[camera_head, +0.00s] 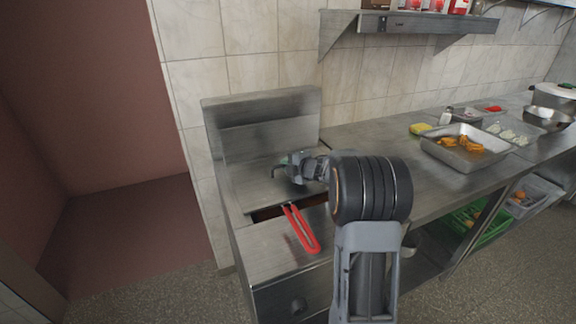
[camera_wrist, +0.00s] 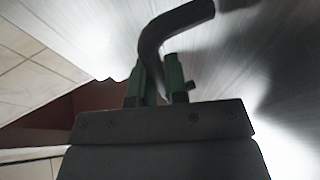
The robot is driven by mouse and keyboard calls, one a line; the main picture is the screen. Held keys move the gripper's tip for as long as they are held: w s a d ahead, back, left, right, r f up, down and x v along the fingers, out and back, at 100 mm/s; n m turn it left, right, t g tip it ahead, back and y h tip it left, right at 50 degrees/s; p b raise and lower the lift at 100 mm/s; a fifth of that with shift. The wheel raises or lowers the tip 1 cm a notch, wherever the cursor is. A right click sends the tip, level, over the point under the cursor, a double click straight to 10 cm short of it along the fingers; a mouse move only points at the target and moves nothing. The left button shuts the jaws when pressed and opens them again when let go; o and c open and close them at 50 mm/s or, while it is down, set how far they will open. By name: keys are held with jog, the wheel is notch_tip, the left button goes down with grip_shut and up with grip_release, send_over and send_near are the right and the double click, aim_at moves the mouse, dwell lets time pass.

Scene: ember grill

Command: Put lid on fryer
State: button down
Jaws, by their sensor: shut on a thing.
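The steel fryer (camera_head: 265,253) stands against the wall at the left end of the counter. A dark strip of its opening (camera_head: 267,213) shows, with a red basket handle (camera_head: 301,230) sticking out over the front. A flat steel lid (camera_head: 250,190) lies over the part behind that strip; whether it rests flat or is slightly raised I cannot tell. My gripper (camera_head: 292,168) is over the lid. In the wrist view my gripper (camera_wrist: 158,82) has green fingertips shut on the dark curved lid handle (camera_wrist: 176,28), with brushed metal beyond.
The steel counter (camera_head: 385,165) runs right from the fryer. It carries a yellow sponge (camera_head: 420,128), a tray (camera_head: 440,150) with orange food, and other pans. A shelf (camera_head: 420,22) hangs above. Green and grey crates stand under the counter. Open floor lies at the left.

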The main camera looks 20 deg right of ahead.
jog(key=c, duration=1.1)
grip_release()
jog(key=shift+f, duration=0.1)
jog(key=shift+c, duration=0.2)
jog(key=v, duration=1.2)
jog(key=shift+r, duration=0.25)
